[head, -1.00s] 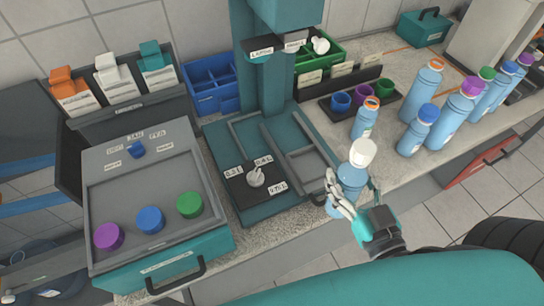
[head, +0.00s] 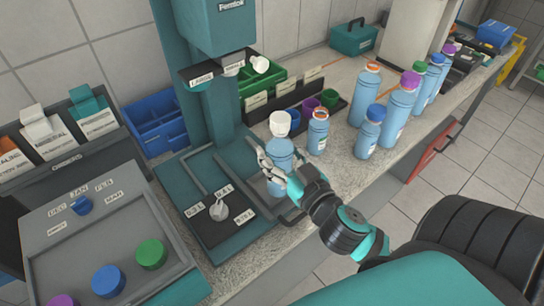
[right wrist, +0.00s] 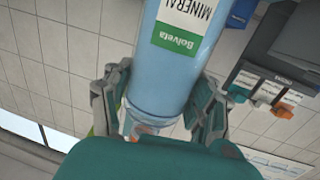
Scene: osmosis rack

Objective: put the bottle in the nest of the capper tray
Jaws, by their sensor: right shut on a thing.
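My right gripper (head: 271,177) is shut around a blue bottle (head: 280,157) with a white cap (head: 280,123). The bottle is close to upright in the head view. It is in front of the right side of the teal capper base (head: 188,166), by the grey rails; its foot is partly hidden by my fingers, so I cannot tell whether it touches. In the right wrist view the same bottle (right wrist: 183,40), with a green and white label, sits between both fingers (right wrist: 158,107). The nest itself is not clearly visible. My left gripper is not in view.
A black panel with a knob (head: 219,210) lies on the base, left of the bottle. The capper column (head: 205,110) stands behind. An orange-capped bottle (head: 318,133) stands close on the right, with several more bottles beyond. A dispenser box with coloured caps (head: 108,281) is at front left.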

